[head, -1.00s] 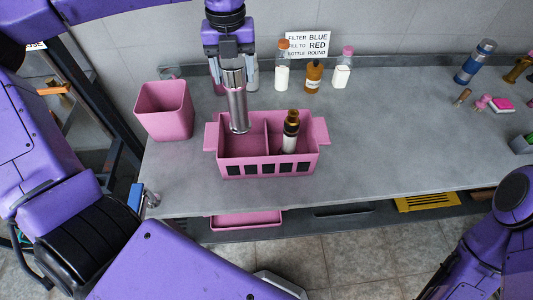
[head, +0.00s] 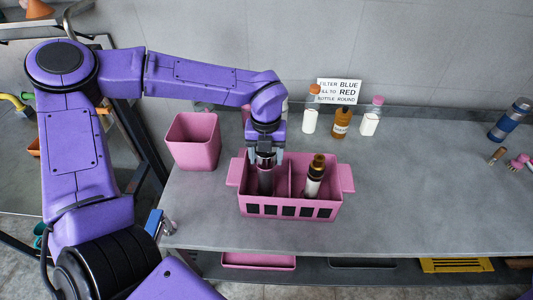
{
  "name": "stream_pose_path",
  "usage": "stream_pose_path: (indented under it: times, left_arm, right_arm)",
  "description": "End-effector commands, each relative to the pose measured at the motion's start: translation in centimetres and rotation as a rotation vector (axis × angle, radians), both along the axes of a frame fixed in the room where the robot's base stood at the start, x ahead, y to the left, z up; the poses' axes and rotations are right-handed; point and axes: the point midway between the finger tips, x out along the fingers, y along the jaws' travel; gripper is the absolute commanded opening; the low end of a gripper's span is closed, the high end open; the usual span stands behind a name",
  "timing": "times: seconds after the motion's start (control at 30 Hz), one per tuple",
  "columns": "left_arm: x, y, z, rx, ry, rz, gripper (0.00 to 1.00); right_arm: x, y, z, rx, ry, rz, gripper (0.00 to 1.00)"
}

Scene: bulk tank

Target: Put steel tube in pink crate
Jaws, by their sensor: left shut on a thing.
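The pink crate (head: 247,210) stands on the grey bench and has two compartments split by a divider. My left gripper (head: 266,160) points down over the left compartment. It is shut on the upper end of the steel tube (head: 266,182), which is upright with its lower part inside that compartment. The crate's front wall hides the tube's bottom, so I cannot tell whether it touches the floor. My right gripper is not in view.
A pink bin (head: 193,142) stands left of the crate. Behind are a sign (head: 338,91), an orange-capped bottle (head: 310,115), a brown bottle (head: 341,124) and a pink-capped bottle (head: 371,118).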

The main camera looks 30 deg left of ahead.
Motion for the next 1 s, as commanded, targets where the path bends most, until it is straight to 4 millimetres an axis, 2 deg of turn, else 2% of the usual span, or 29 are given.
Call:
stream_pose_path:
  times: [0.2, 0.23, 0.3, 0.57, 0.67, 0.77, 1.0]
  left_arm:
    - [0.0, 0.0, -0.3, 0.001, -0.001, 0.0, 0.0]
    - [0.0, 0.0, -0.3, 0.0, 0.0, 0.0, 0.66]
    - [0.0, 0.0, -0.3, 0.0, 0.0, 0.0, 0.89]
    - [0.0, 0.0, -0.2, 0.0, 0.0, 0.0, 0.89]
    - [0.1, 0.0, 0.4, 0.001, -0.002, 0.0, 0.89]
    - [0.2, 0.1, 2.1, 0.001, -0.006, 0.002, 0.89]
    - [0.1, 0.1, 8.3, 0.002, -0.005, 0.002, 0.89]
  right_arm:
    - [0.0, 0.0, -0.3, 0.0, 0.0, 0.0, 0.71]
    - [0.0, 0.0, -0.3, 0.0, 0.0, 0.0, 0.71]
    - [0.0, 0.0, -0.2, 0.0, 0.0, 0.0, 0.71]
    - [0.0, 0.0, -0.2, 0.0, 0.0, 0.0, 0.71]
    - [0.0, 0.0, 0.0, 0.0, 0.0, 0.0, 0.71]
    - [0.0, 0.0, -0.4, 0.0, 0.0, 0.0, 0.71]
    - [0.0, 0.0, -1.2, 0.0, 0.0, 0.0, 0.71]
